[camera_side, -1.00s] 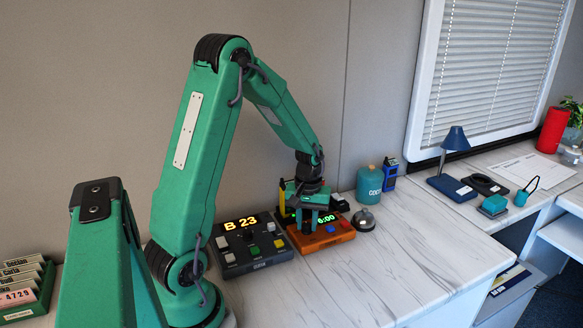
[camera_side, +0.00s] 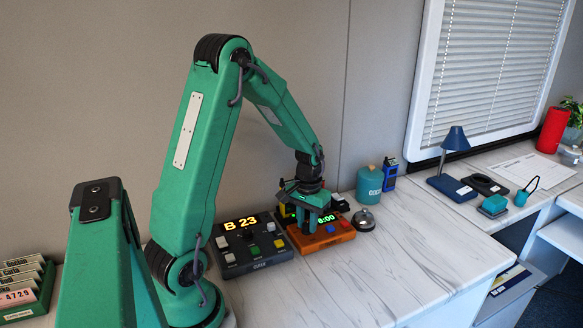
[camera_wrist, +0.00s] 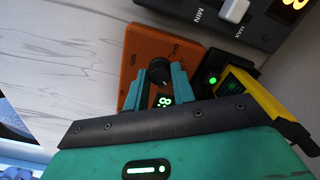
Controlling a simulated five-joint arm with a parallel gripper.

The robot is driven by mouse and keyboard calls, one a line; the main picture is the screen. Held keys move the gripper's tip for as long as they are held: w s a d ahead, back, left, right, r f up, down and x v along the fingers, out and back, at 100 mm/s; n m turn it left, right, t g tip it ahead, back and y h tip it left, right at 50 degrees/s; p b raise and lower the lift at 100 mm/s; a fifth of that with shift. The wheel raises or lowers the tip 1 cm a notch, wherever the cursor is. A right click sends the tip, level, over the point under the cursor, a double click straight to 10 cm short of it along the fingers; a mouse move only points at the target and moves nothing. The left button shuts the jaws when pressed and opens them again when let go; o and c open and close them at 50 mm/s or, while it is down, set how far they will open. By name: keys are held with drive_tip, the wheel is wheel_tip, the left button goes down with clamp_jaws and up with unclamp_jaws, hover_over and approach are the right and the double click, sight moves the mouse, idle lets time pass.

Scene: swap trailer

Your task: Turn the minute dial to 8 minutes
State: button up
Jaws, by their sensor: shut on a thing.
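The orange timer box (camera_side: 338,238) stands on the counter, with red and blue buttons on its front. Its green display (camera_side: 327,218) reads 8:00 in the side view; a part with the 8 also shows in the wrist view (camera_wrist: 165,101). The black round minute dial (camera_wrist: 160,69) is on the box's top face, between my fingers in the wrist view. My gripper (camera_side: 307,224) points down over the box and is shut on the dial. In the side view the dial is hidden behind my fingers.
A dark console (camera_side: 252,243) with a "B 23" display and several buttons stands close on the left. A silver bell (camera_side: 364,221) and a teal canister (camera_side: 369,184) are on the right. The counter in front is clear.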

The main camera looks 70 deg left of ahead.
sight(307, 225)
drive_tip(key=o, duration=1)
drive_tip(key=shift+r, duration=3.95)
